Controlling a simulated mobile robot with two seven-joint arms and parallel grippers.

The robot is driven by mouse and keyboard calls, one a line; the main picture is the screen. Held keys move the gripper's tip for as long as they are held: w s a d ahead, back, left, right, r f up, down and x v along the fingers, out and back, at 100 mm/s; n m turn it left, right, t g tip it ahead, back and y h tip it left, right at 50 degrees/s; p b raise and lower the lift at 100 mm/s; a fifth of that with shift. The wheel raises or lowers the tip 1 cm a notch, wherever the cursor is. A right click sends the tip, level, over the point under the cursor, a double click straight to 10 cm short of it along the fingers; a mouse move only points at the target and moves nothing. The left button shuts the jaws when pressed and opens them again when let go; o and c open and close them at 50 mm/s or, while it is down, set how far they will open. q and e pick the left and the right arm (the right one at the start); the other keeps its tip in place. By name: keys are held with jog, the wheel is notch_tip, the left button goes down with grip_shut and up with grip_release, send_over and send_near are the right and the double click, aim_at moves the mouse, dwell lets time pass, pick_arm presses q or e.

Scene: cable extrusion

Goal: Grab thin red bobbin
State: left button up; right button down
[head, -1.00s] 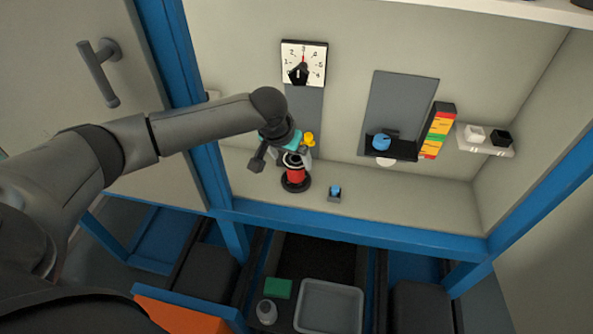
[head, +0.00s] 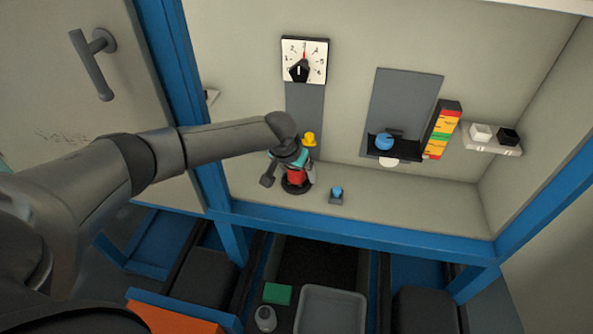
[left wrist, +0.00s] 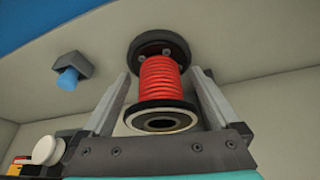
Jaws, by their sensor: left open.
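The red bobbin (head: 297,178) stands on the shelf of the booth, on a black round base. In the left wrist view the red bobbin (left wrist: 158,80) shows its red windings between two dark flanges, with a hole in the near flange. My left gripper (left wrist: 160,95) is open, with one finger on each side of the bobbin. A gap shows beside the left finger; whether the right finger touches cannot be told. In the head view my left gripper (head: 292,170) covers part of the bobbin. My right gripper is not in view.
A small blue-topped block (head: 336,195) stands right of the bobbin. A yellow knob (head: 309,139) is behind the gripper. A dial (head: 304,60) is on the back wall. A blue frame beam (head: 350,227) runs along the shelf front. The shelf's right part is clear.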

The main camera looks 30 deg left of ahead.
pick_arm(q)
jog(key=shift+c, duration=0.2)
jog(key=c, duration=0.9)
jog(key=shift+c, duration=0.4)
jog(key=shift+r, duration=0.15)
